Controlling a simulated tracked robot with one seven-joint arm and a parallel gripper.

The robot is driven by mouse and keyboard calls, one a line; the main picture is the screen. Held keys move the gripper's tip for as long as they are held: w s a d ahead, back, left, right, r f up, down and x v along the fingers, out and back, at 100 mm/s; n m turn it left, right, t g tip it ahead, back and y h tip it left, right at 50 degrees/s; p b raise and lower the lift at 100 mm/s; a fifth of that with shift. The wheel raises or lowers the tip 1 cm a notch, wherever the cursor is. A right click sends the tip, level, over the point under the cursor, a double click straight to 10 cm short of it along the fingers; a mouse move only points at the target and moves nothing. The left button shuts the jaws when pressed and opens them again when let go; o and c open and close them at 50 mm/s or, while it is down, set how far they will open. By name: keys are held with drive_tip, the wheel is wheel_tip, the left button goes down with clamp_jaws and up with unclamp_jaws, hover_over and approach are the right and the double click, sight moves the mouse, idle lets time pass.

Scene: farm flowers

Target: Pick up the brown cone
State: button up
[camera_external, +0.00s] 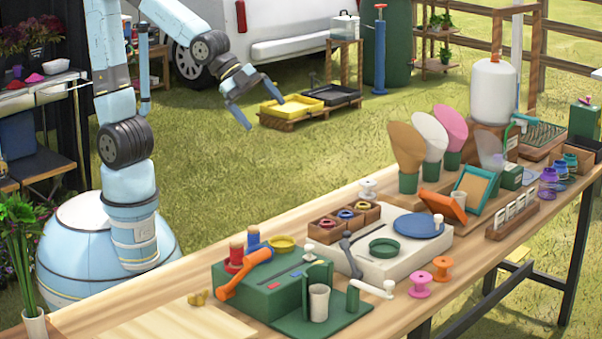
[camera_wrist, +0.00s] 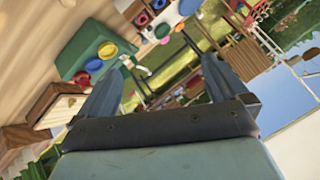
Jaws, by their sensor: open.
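The brown cone (camera_external: 405,147) stands wide end up in a dark green holder (camera_external: 408,183) on the wooden table. It is the leftmost of three cones, beside a white cone (camera_external: 430,136) and a pink cone (camera_external: 452,124). My gripper (camera_external: 264,113) is open and empty, raised in the air left of the cones and well apart from them. Its two fingers also show spread apart in the wrist view (camera_wrist: 163,62). I cannot make out the brown cone in the wrist view.
Open grass (camera_external: 290,165) lies between my arm and the table.

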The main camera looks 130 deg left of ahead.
drive_tip(key=w+a+f+m+t+y, duration=0.1)
drive_tip(key=w+a+f+m+y, duration=0.2)
drive_tip(key=w+a, duration=0.5)
drive_tip(key=m+t+y, duration=0.1)
drive_tip(key=m+t, duration=0.6)
drive_tip(key=m, duration=1.7)
approach(423, 159)
drive_tip(key=x, duration=0.4)
drive_tip(key=a+x, duration=0.1)
drive_tip(key=x, duration=0.1)
drive_tip(key=shift+s+f, duration=0.2)
drive_tip(key=shift+f, duration=0.1)
drive_tip(key=c, duration=1)
drive_tip(key=shift+r, duration=0.15)
